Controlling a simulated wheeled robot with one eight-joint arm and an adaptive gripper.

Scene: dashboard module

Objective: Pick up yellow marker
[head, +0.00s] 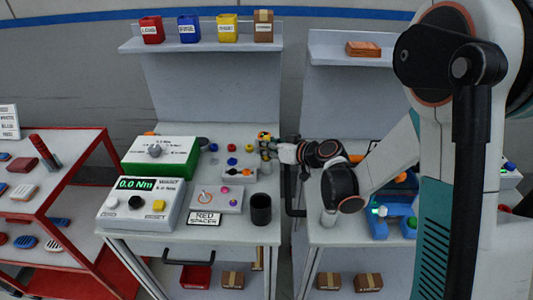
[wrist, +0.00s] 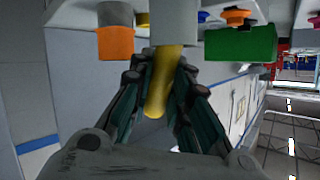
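The yellow marker (wrist: 158,95) shows as a long yellow cylinder between the two fingers of my gripper (wrist: 161,75) in the wrist view. A dark finger lies close along each side of it. I cannot tell whether both pads press on it. Its far end reaches toward the grey work surface at the top of that view. In the head view my gripper (head: 271,148) is at the back right of the left table, beside small yellow parts (head: 265,152). The marker is largely hidden there.
An orange-ended cylinder (wrist: 116,43) and a green block (wrist: 241,44) are close on either side in the wrist view. In the head view a black cup (head: 261,209), a green-sided box (head: 160,156) and a meter (head: 142,203) stand on the table.

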